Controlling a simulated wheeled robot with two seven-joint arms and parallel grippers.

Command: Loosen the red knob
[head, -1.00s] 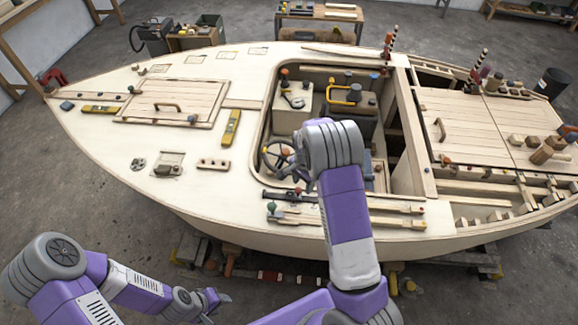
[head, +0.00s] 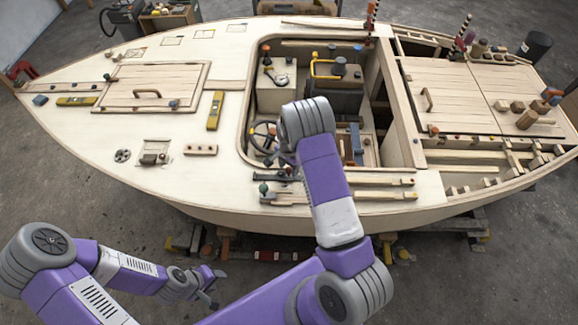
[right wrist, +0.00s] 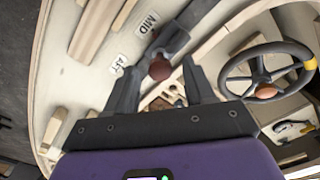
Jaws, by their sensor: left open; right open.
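A round reddish-brown knob (right wrist: 160,68) sits on a dark lever or bar between the "MID" and "AFT" labels in the right wrist view. My right gripper (right wrist: 160,80) is open, with one finger on each side of the knob in that picture. I cannot tell whether the fingers touch it or how deep they reach. In the head view my right gripper (head: 284,165) is at the cockpit's near edge, partly hidden by its own wrist, and the knob is hard to make out there. My left gripper (head: 215,288) is open and empty, low in front of the hull.
A steering wheel (head: 264,137) stands close beside my right gripper; it also shows in the right wrist view (right wrist: 265,75). A green knob (head: 263,188) is on the near side deck. Wooden strips (head: 375,195) lie to the right.

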